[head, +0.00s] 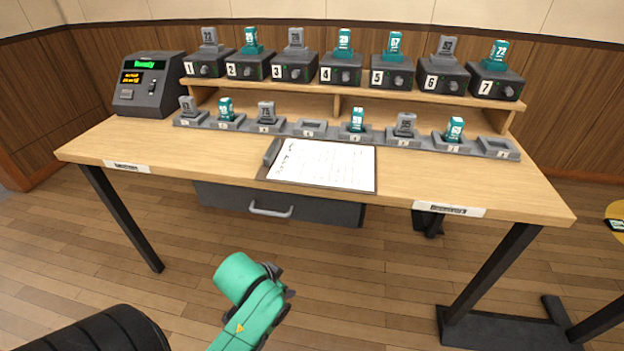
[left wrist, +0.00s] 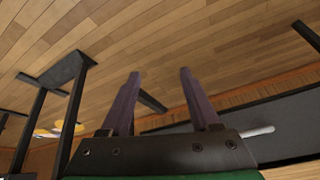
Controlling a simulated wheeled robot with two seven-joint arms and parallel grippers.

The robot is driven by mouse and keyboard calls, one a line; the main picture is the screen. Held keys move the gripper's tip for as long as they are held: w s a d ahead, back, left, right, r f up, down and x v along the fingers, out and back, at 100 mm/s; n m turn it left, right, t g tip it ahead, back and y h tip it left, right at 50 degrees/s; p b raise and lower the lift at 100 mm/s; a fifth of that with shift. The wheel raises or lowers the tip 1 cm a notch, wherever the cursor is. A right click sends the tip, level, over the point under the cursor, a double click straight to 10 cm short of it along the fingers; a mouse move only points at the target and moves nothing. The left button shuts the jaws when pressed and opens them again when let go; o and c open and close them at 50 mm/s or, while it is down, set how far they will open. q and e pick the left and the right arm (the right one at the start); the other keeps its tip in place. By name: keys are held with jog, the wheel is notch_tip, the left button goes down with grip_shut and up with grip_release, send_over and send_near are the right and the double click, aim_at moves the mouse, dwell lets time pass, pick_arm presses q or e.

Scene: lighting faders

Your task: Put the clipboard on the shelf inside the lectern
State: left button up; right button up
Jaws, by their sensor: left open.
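The clipboard (head: 325,165) lies flat on the wooden desk (head: 145,150) near its front edge in the head view. It carries a white written sheet, and its dark clip is at the left end. My left arm shows low in the head view, in front of the desk and apart from the clipboard; its fingertips cannot be made out there. In the left wrist view my left gripper (left wrist: 160,72) has its two fingers spread with nothing between them. No lectern or inner shelf can be identified. My right gripper is not in view.
Numbered dark boxes (head: 341,70) line a raised shelf, and grey holders with tags (head: 406,128) stand below. A console (head: 148,85) is at the left. A dark drawer (head: 215,196) with a handle (head: 271,209) hangs underneath. A yellow object (head: 615,211) is cut off at right.

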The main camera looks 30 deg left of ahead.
pick_arm(q)
jog(key=w+a+r+n+t+y, duration=0.3)
jog(key=w+a+r+t, duration=0.3)
jog(key=w+a+r, duration=0.4)
jog(key=n+t+y, duration=0.2)
jog(key=t, duration=0.2)
send_near(272, 147)
jog(key=x, duration=0.6)
jog(key=f+b+x, duration=0.1)
jog(key=x, duration=0.3)
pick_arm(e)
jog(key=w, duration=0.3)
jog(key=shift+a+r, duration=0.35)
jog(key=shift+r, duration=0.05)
pick_arm(q)
jog(key=shift+r, duration=0.1)
grip_shut()
